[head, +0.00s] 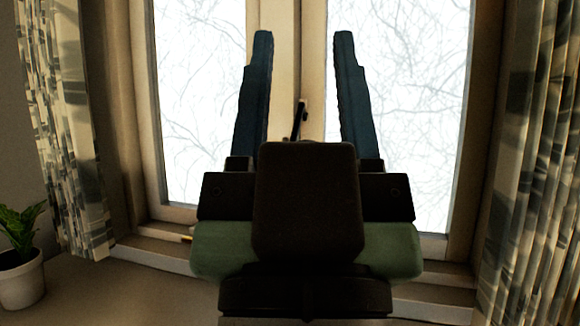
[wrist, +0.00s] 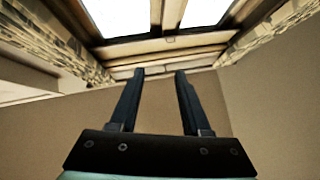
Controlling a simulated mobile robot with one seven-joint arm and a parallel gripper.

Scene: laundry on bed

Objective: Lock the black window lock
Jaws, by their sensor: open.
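The black window lock (head: 299,120) is on the centre frame post between the two window panes. In the head view it shows as a thin dark handle, slightly tilted, with its lower part hidden behind my gripper. My gripper (head: 303,40) is open and empty, its two long dark fingers pointing up on either side of the lock in the picture. I cannot tell how near the fingers are to the lock in depth. In the wrist view the open gripper (wrist: 160,72) points toward the window's lower frame, and the lock cannot be made out clearly there.
The window (head: 400,100) has two panes in a wooden frame. Patterned curtains hang at the left (head: 70,130) and right (head: 535,170). A potted plant (head: 20,270) stands at the lower left. A sill (head: 150,252) runs below the window.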

